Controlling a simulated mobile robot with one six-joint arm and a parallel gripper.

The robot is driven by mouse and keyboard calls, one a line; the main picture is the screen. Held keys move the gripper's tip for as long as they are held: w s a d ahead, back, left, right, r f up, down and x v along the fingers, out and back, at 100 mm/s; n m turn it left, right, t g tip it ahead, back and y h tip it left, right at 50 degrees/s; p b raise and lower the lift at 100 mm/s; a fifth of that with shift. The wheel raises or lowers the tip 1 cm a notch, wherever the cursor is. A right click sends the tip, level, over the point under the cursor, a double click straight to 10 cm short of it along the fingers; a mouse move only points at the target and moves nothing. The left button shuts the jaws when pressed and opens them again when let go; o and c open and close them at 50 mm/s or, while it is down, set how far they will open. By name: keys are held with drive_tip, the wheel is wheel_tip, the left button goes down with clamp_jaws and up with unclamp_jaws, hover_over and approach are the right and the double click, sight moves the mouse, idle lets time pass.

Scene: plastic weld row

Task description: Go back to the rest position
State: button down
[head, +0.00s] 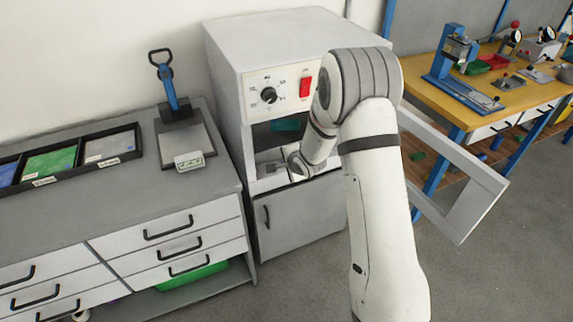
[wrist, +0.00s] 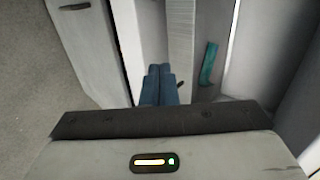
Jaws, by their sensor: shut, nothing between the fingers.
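My gripper (wrist: 158,85) shows in the wrist view as two dark blue fingers shut together with nothing between them. In the head view my arm reaches to the open front of a white cabinet machine (head: 225,60), and its wrist is at the chamber opening. The fingers are hard to make out there. A teal piece (head: 290,125) is inside the chamber, above my wrist. A teal strip (wrist: 208,64) also shows in the wrist view, to the right of the fingers and apart from them.
The machine's white-framed door (head: 483,185) stands open to the right, close beside my arm. A grey bench (head: 70,205) with a tray of coloured bins (head: 140,152) and a blue-handled tool (head: 168,85) is on the left. A yellow-topped workbench (head: 425,75) stands behind right.

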drive_tip(key=s+d+r+n+g+h, duration=0.1)
drive_tip(key=s+d+r+n+h, duration=0.15)
drive_tip(key=s+d+r, duration=0.45)
drive_tip(key=s+d+r+n+g+h, duration=0.1)
drive_tip(key=s+d+r+n, duration=0.3)
drive_tip(key=s+r, duration=0.5)
drive_tip(key=s+d+r+n+g, duration=0.1)
drive_tip(key=s+r+n+g, duration=0.1)
drive_tip(key=s, duration=0.8)
drive_tip(key=s+d+r+n+g, duration=0.1)
drive_tip(key=s+r+n, duration=0.3)
drive_tip(key=s, duration=0.6)
drive_tip(key=shift+s+d+n+g, duration=0.35)
drive_tip(key=shift+n+g, duration=0.1)
drive_tip(key=shift+g, duration=0.05)
